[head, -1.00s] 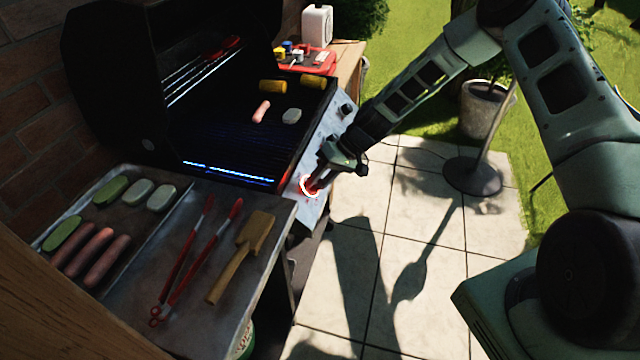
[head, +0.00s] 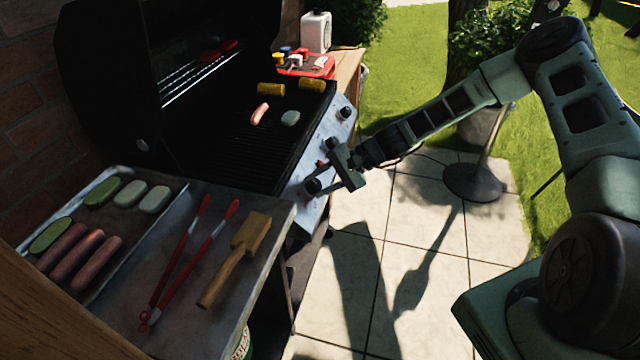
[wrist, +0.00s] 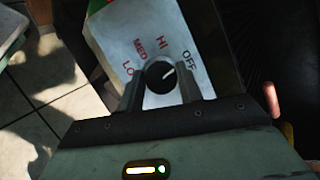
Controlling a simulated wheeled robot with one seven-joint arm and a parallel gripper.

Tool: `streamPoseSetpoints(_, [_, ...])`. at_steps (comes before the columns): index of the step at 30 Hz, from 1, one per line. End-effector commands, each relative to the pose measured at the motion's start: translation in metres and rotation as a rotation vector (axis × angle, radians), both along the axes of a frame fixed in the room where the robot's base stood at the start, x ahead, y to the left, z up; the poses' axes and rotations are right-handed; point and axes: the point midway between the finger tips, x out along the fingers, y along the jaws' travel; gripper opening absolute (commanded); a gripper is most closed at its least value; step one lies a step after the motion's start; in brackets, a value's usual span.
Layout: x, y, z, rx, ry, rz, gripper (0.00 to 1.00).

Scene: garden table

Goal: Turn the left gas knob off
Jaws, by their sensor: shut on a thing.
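The left gas knob (head: 313,186) is a black round knob on the grill's sloping pale front panel. In the wrist view the knob (wrist: 160,77) sits between my two fingers, and my gripper (wrist: 161,90) is shut on it. The knob's white mark points up and right, towards the OFF label (wrist: 188,60), past HI, MED and LO. In the head view my gripper (head: 324,177) reaches the panel from the right. No blue flame shows under the grate (head: 250,150), and no red ring shows around the knob.
Another knob (head: 346,112) is farther along the panel. The side shelf (head: 190,270) holds a tray (head: 150,220) of sausages and vegetables, tongs (head: 190,265) and a wooden tool (head: 236,258). Corn, a sausage and a pale piece lie on the grate.

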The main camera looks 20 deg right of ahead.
Motion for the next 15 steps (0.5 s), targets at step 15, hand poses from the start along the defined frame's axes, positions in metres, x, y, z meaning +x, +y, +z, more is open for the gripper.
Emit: streamPoseSetpoints(15, [0.0007, -0.0011, 0.0001, 0.081, 0.111, -0.144, 0.13])
